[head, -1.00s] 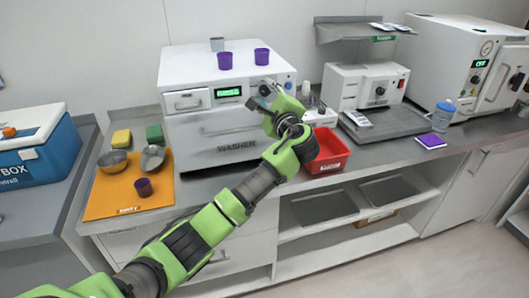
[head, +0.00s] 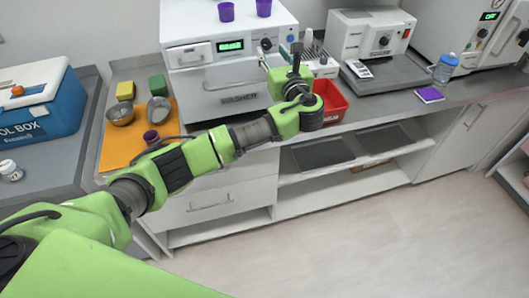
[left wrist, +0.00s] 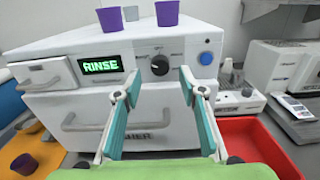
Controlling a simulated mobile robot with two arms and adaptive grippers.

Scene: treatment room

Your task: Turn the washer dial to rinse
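The white washer (head: 230,104) stands at the back of the counter. Its black dial (head: 266,45) sits on the upper front panel, right of the green display (head: 230,46). In the left wrist view the display (left wrist: 101,65) reads RINSE, and the dial (left wrist: 159,65) is between a display and a blue button (left wrist: 205,58). My left gripper (head: 277,62) is in front of the washer's right side. In the left wrist view its fingers (left wrist: 160,84) are wide apart, with nothing between them and the dial visible beyond, apart from the tips. My right gripper is out of view.
Purple cups (head: 226,12) stand on the washer. A red bin (head: 331,102) is right of my left gripper. A scale (head: 390,74) stands farther right.

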